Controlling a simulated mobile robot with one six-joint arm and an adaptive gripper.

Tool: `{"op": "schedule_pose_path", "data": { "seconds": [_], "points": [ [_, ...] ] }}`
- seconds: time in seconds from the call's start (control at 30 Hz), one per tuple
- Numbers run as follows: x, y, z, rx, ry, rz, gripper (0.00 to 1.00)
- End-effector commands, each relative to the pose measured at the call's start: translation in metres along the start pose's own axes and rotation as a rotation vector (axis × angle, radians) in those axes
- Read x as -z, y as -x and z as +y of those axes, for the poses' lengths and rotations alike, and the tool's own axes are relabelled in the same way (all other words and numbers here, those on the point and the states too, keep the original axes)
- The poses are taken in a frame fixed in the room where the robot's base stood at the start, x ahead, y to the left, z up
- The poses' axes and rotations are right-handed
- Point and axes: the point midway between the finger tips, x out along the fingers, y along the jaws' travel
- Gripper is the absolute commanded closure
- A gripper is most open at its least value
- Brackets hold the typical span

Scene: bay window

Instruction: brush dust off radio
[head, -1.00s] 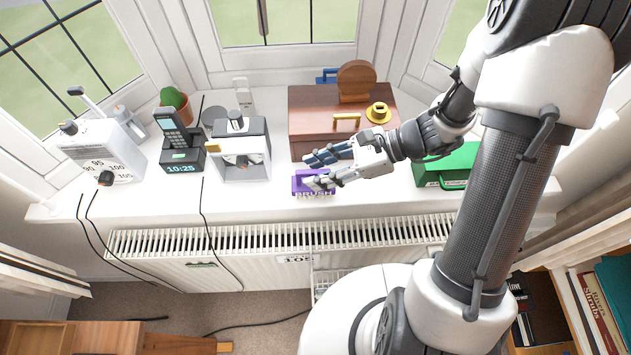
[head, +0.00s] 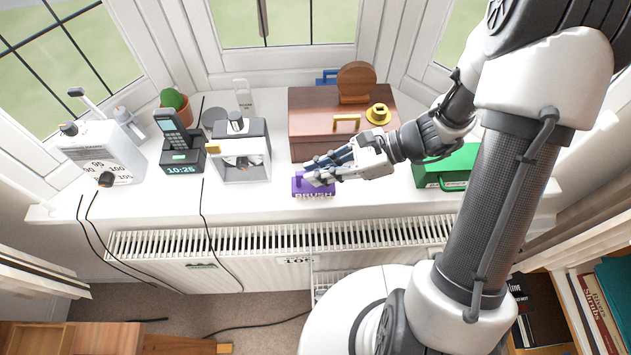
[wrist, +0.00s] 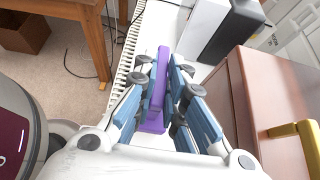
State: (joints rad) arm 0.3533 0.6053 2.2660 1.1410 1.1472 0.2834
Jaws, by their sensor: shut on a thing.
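The purple brush (head: 313,187), with "BRUSH" on its front, is at the front of the white sill, in front of the wooden box. My gripper (head: 318,170) is shut on it from the right. In the wrist view the brush (wrist: 157,85) runs between the blue finger pads, gripped on both sides. Its underside is hidden, so I cannot tell whether it touches the sill. The radio (head: 100,155) is a white box with a 95-to-105 dial at the far left of the sill, well apart from my gripper. Dust on it is too small to make out.
Between brush and radio stand a grey-white device (head: 240,155) and a phone on a clock dock (head: 181,155). A brown box (head: 315,115) stands behind my gripper, a green case (head: 450,168) to the right. Black cables (head: 205,215) hang over the front edge above the radiator (head: 270,240).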

Motion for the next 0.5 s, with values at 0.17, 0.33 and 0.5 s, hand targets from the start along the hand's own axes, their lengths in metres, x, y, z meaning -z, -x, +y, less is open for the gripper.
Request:
{"op": "schedule_pose_path", "data": {
  "seconds": [0.17, 0.33, 0.5],
  "points": [
    [-0.003, 0.002, 0.0, 0.0, 0.0, 0.0, 1.0],
    [-0.014, 0.008, 0.0, 0.0, 0.0, 0.0, 1.0],
    [-0.026, 0.015, 0.0, 0.0, 0.0, 0.0, 1.0]
  ]
}}
